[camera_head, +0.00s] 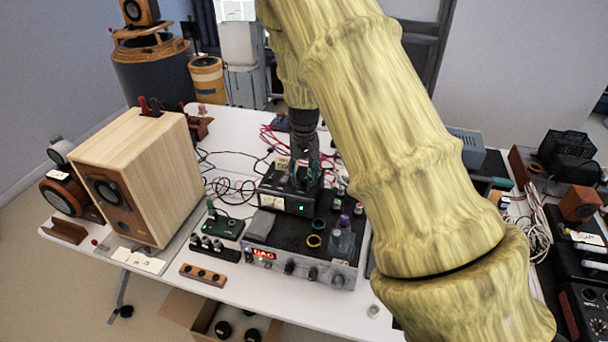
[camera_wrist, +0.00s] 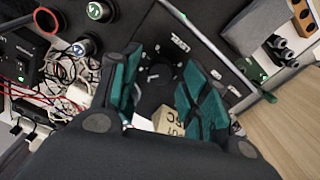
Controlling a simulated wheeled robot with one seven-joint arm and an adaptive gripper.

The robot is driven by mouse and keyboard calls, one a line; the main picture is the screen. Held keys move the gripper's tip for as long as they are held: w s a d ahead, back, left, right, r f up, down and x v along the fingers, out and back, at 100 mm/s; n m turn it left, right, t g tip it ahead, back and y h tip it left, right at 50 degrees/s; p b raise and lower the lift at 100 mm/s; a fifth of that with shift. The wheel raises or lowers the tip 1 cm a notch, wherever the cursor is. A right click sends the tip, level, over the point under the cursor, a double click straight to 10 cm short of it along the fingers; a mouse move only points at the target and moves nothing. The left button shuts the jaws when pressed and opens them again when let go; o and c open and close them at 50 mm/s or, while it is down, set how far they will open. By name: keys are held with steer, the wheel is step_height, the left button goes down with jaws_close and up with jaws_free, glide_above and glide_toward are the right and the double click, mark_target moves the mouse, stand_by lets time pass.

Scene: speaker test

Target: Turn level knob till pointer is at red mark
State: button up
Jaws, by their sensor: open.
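A dark round knob (camera_wrist: 158,74) with a small light mark shows between my fingers in the wrist view, on a dark panel with small white labels. My gripper (camera_wrist: 160,65) is open, with a teal-padded finger on either side of the knob; contact cannot be told. In the head view my gripper (camera_head: 305,175) points down over a black box (camera_head: 285,203) with a lit meter (camera_head: 271,200) and a green light. My fingers hide part of the box top.
A wooden speaker (camera_head: 140,175) is at left, a green circuit board (camera_head: 224,226) between. Cables lie behind.

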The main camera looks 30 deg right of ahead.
steer(key=shift+f, duration=0.65)
jaws_close()
steer(key=shift+m, duration=0.5)
jaws_free()
steer(key=shift+r, duration=0.1)
